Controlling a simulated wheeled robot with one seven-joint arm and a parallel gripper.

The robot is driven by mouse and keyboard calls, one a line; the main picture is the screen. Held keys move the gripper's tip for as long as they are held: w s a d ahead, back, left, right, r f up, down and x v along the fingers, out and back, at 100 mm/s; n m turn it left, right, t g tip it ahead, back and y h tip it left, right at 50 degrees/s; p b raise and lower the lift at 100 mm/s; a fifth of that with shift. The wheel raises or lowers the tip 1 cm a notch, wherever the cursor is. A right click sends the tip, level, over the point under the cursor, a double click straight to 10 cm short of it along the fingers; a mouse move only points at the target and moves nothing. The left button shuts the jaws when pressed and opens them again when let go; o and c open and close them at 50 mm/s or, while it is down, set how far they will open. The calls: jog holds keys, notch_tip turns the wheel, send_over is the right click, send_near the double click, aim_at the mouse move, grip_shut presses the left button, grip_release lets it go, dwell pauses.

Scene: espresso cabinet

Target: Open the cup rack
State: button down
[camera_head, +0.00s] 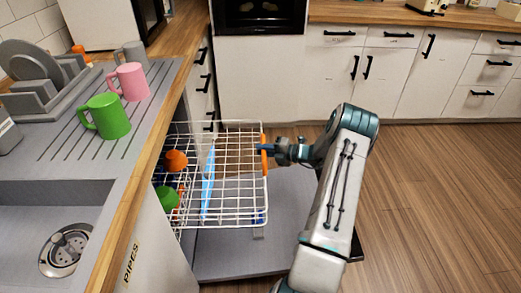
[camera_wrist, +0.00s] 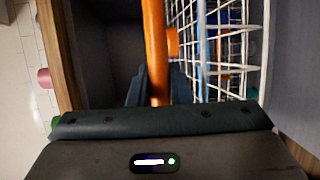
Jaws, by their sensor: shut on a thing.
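The cup rack is a white wire rack (camera_head: 232,180) pulled out from the cabinet under the counter, seen in the head view. It has an orange handle (camera_head: 264,152) on its right side. Orange and green cups (camera_head: 167,198) sit at its left, inner end, partly hidden by the wire. My gripper (camera_head: 272,150) is shut on the orange handle. In the wrist view the orange handle (camera_wrist: 155,55) runs between my two fingers (camera_wrist: 157,90), and the wire rack (camera_wrist: 215,50) shows to the right.
A grey sheet (camera_head: 285,205) lies below the rack. On the counter stand a green mug (camera_head: 112,116), a pink mug (camera_head: 131,82) and a grey plate holder (camera_head: 45,95), beside a sink (camera_head: 65,245). White cabinets line the back. The wooden floor at the right is clear.

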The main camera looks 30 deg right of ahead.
jog(key=shift+f, duration=0.1)
jog(key=c, duration=1.3)
grip_release()
jog(key=p+v, duration=0.1)
jog(key=v, duration=1.3)
jog(key=shift+w, duration=0.1)
